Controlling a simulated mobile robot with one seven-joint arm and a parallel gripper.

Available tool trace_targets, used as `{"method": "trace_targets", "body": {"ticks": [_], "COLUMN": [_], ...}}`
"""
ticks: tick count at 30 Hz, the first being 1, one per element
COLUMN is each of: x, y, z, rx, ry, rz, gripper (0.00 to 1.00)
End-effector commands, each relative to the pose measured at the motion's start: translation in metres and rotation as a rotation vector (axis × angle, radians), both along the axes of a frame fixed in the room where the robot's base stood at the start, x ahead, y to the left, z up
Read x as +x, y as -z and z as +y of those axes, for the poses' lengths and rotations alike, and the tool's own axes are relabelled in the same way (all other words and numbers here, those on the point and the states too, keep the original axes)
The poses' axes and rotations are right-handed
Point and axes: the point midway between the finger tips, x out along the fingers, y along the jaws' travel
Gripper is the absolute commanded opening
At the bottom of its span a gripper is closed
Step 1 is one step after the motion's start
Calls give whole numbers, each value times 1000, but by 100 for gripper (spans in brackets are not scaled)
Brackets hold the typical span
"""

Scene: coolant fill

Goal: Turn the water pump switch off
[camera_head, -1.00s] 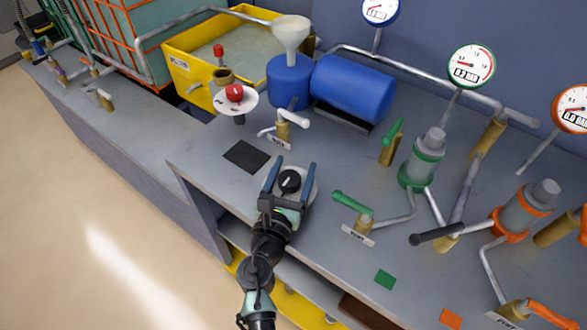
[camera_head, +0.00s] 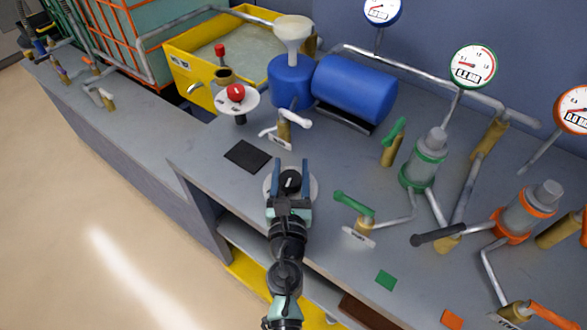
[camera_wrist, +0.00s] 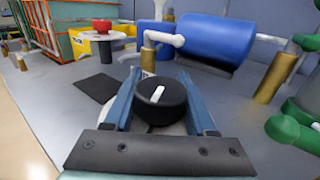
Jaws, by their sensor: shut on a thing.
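The pump switch is a round black knob (camera_head: 290,182) with a white pointer mark, on a pale round disc (camera_head: 313,190) near the front edge of the workbench. In the wrist view the knob (camera_wrist: 161,101) sits between two blue fingers, and its white mark leans slightly right of straight away from me. My gripper (camera_head: 292,164) is shut on the knob, with one finger on each side. The gripper's palm hides the near part of the disc, and any lettering on it cannot be read.
A black square (camera_head: 248,156) lies left of the knob. A red button on a white disc (camera_head: 254,102) stands farther back. A white-handled valve (camera_head: 284,128) is behind the knob, and a green-handled valve (camera_head: 355,206) is close on the right. A blue tank (camera_head: 354,88) is at the back.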

Motion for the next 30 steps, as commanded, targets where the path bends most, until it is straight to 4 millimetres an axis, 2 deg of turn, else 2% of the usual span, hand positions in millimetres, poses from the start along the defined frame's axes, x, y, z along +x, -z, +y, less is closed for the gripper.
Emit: {"method": "trace_targets", "body": {"ticks": [15,30], "x": [-1,-2], "y": [1,1], "z": [9,12], "rx": [1,1], "ry": [-332,-404], "rz": [1,2], "gripper": [1,1]}}
